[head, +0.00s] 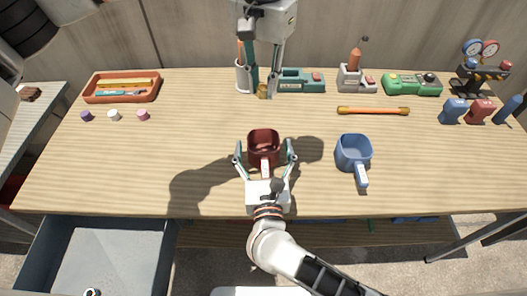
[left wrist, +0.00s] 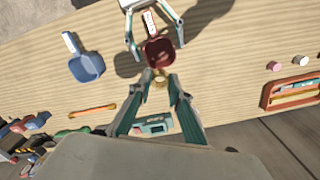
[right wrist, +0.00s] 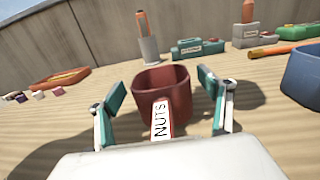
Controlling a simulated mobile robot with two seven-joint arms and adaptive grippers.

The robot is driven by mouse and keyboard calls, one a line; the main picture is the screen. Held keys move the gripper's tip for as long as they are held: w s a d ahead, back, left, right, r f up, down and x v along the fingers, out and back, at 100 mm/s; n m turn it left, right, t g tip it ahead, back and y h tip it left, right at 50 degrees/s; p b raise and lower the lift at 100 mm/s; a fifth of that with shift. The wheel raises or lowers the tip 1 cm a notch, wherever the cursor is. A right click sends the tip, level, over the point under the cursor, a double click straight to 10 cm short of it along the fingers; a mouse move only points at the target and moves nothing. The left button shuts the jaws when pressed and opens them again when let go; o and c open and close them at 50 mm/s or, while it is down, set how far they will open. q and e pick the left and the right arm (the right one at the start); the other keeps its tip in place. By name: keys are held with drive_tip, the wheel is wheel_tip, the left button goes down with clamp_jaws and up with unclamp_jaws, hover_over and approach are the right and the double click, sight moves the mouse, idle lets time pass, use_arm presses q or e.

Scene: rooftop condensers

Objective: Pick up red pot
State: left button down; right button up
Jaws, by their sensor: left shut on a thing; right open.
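The red pot (head: 263,143) stands upright on the wooden table, its pale handle towards me. In the right wrist view the red pot (right wrist: 165,90) shows a label reading "NUTS" on its handle. My right gripper (head: 265,155) is open, with one finger on each side of the pot; in the right wrist view a gap shows beside each finger. My left gripper (head: 263,88) is farther back, pointing down and shut on a small brass-coloured piece (left wrist: 160,80). The red pot also shows in the left wrist view (left wrist: 160,51), just beyond that piece.
A blue pot (head: 353,151) stands to the right of the red one. An orange bar (head: 373,111) lies behind it. An orange tray (head: 121,87) and small knobs are at left. Tools and boxes line the back. An open grey drawer (head: 105,262) is at lower left.

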drive_tip(key=shift+w, duration=0.4)
drive_tip(key=shift+c, duration=0.3)
drive_tip(key=c, duration=1.2)
drive_tip(key=shift+o, duration=0.2)
drive_tip(key=shift+r, duration=0.15)
wheel_tip(320, 180, up, 9)
drive_tip(key=shift+f, duration=4.25)
